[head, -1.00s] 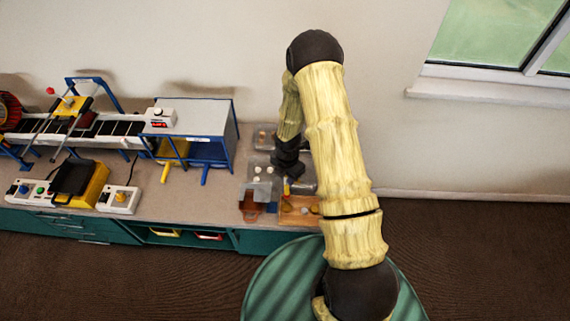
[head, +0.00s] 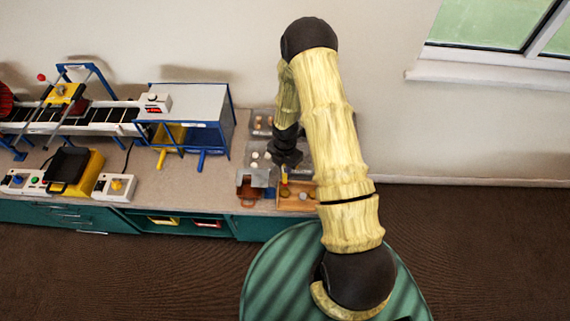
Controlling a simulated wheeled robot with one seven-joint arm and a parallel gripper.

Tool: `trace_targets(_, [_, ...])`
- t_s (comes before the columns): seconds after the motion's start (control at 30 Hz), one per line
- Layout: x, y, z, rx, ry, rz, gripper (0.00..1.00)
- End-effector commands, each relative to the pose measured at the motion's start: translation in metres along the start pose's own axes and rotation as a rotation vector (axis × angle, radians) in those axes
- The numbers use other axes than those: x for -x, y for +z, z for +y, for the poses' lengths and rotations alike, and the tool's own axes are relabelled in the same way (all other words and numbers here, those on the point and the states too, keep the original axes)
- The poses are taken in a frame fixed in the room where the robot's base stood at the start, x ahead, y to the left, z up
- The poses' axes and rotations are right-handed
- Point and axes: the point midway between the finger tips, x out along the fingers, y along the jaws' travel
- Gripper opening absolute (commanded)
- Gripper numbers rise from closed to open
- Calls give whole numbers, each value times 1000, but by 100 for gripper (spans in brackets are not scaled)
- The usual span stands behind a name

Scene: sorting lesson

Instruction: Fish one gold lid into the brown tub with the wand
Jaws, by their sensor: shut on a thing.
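My gripper (head: 287,162) points down over the right end of the counter and is shut on the wand (head: 284,179), a short orange and yellow stick. The wand's lower end is at the back left of the orange-brown tray (head: 309,205). Small gold and grey round pieces lie in this tray; one gold lid (head: 286,194) shows near the wand's tip. Whether the wand touches it, I cannot tell. The brown tub (head: 247,193) stands just left of the tray, with a grey panel over its back. Its inside is mostly hidden.
Grey trays with small pale and orange pieces (head: 260,123) lie behind. A blue-framed box (head: 190,115) and a conveyor (head: 95,118) stand to the left, with control boxes (head: 115,187) in front. The wall is close behind the counter.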

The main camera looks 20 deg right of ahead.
Motion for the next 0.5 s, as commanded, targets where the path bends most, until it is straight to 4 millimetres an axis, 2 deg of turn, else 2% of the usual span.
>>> trace_targets(0.5, [-36,0,0,0,1,0,0])
